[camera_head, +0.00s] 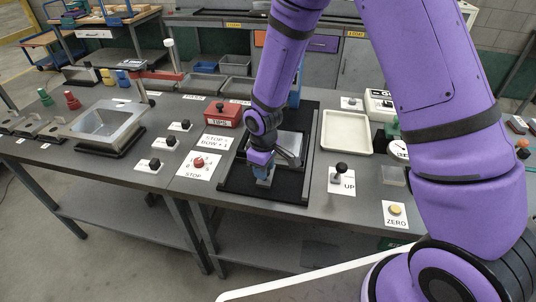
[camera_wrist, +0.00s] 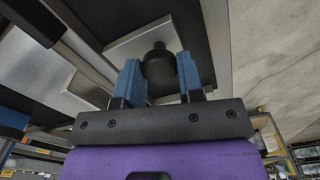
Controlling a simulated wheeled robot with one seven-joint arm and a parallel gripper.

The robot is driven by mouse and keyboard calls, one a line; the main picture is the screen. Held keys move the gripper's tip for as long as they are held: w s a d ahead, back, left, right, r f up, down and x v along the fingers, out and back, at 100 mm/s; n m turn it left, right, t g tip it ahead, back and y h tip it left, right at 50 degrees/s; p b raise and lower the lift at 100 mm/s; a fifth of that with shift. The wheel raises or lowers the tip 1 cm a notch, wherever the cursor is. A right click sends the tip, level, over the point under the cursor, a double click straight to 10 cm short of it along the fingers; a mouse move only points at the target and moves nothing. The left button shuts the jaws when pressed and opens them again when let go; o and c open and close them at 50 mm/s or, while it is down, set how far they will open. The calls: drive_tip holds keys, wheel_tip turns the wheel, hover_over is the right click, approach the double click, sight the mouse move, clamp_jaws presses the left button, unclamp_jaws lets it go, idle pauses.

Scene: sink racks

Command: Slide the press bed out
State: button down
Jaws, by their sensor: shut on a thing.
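The press stands on a black base (camera_head: 237,180) at the middle of the bench. Its grey bed plate (camera_head: 292,143) shows partly behind my gripper in the head view. My gripper (camera_head: 263,172) is low over the front of the press. In the wrist view the two blue fingers of my gripper (camera_wrist: 161,75) stand on either side of a round black knob (camera_wrist: 158,64) and are shut on it. A pale grey plate (camera_wrist: 135,40) lies beyond the knob there. In the head view my gripper hides the knob, and my arm covers part of the press.
A card with a red knob marked STOP (camera_head: 198,164) lies left of the press, with a red box (camera_head: 228,113) behind. A black lever marked UP (camera_head: 341,171) and a cream tray (camera_head: 346,132) are on the right. Free floor lies before the bench.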

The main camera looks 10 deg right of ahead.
drive_tip(key=shift+s+a, duration=0.3)
drive_tip(key=shift+s, duration=0.35)
drive_tip(key=shift+s+a, duration=0.3)
drive_tip(key=shift+s, duration=0.45)
drive_tip(key=c, duration=0.8)
unclamp_jaws()
drive_tip(key=shift+a, duration=0.1)
drive_tip(key=shift+o, duration=0.2)
drive_tip(key=shift+r, duration=0.1)
drive_tip(key=shift+r, duration=0.4)
wheel_tip(320, 180, up, 10)
